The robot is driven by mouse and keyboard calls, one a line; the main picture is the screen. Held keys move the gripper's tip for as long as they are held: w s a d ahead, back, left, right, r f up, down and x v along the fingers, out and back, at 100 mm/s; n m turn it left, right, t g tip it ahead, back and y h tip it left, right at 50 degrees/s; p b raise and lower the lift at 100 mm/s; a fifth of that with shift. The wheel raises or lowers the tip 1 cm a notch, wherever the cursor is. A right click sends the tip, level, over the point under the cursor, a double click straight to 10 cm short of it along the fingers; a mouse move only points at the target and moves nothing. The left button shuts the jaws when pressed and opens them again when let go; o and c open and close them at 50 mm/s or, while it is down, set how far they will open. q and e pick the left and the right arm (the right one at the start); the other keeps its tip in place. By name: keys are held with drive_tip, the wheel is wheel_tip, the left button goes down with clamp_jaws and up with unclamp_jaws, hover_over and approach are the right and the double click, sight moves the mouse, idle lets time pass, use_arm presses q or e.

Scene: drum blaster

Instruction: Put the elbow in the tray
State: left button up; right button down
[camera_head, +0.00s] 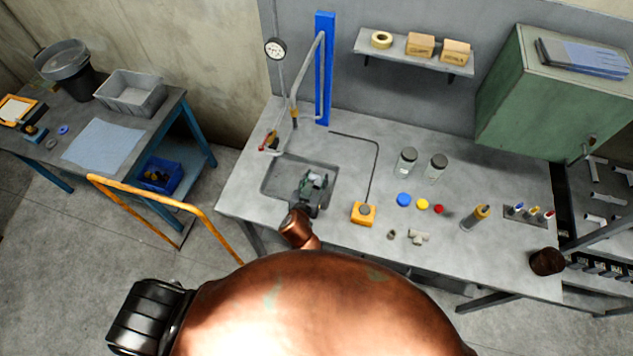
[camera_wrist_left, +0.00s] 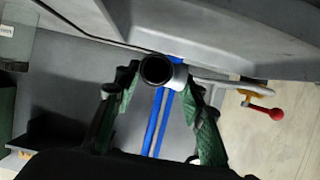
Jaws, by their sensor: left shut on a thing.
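My left gripper (camera_head: 314,184) is over the recessed grey basin (camera_head: 273,180) in the bench, in the head view. In the left wrist view its green-padded fingers (camera_wrist_left: 158,95) are shut on the elbow (camera_wrist_left: 157,70), a small grey pipe piece with a round dark opening facing the camera. In the head view the fingers mostly hide the elbow. A grey rectangular tray (camera_head: 130,100) stands on the side table at the left, empty as far as I see. My right gripper is not in view.
A blue post (camera_head: 324,70) and bent grey pipe (camera_head: 297,85) rise behind the basin. An orange box (camera_head: 363,213), jars (camera_head: 406,162), coloured caps (camera_head: 404,200) and a grey fitting (camera_head: 418,237) stand to its right. An orange rail (camera_head: 150,191) stands between bench and side table.

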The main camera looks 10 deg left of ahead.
sight(317, 182)
use_arm(q)
drive_tip(key=shift+w+f, duration=0.75)
drive_tip(key=shift+f, duration=0.05)
wheel_tip(317, 182, down, 3)
drive_tip(key=shift+w+f+b, duration=0.1)
drive_tip(key=shift+f+b, duration=0.05)
drive_tip(key=shift+b, duration=0.6)
drive_tip(key=shift+f, duration=0.1)
drive_tip(key=shift+f, duration=0.15)
drive_tip(key=o, duration=1.3)
